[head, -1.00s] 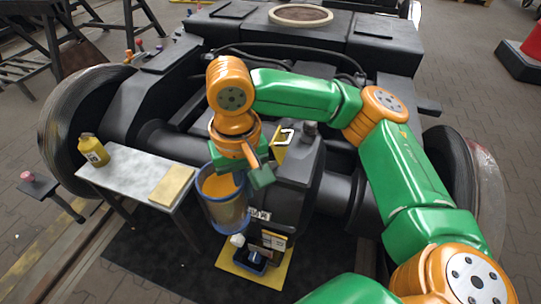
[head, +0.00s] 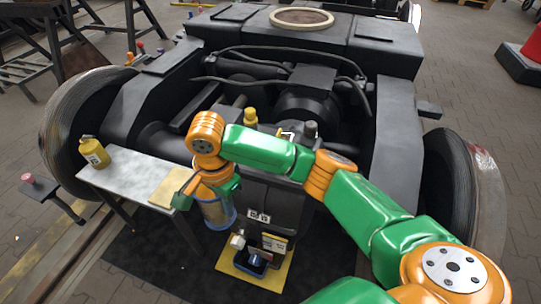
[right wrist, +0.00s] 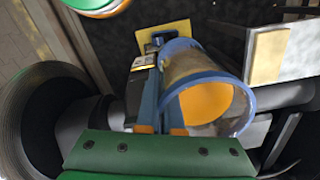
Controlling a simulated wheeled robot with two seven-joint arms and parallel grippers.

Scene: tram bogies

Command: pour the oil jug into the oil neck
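The oil jug (head: 220,212) is a clear vessel with a blue rim and amber oil inside. My right gripper (head: 214,188) is shut on it, and the gripper hides its upper part in the head view. In the right wrist view the jug (right wrist: 207,92) shows its open mouth, with the oil below the rim. The jug hangs in front of the dark gearbox housing, left of its middle. A short dark neck (head: 310,129) stands on top of the housing, up and right of the jug; I cannot tell for sure that it is the oil neck. My left gripper is out of view.
A small grey table (head: 132,175) at the left bears a yellow can (head: 94,152) and a tan pad (head: 171,187). A yellow mat (head: 272,282) with small items lies below the jug. A yellow knob (head: 250,117) stands behind the housing. Wheels flank the bogie frame.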

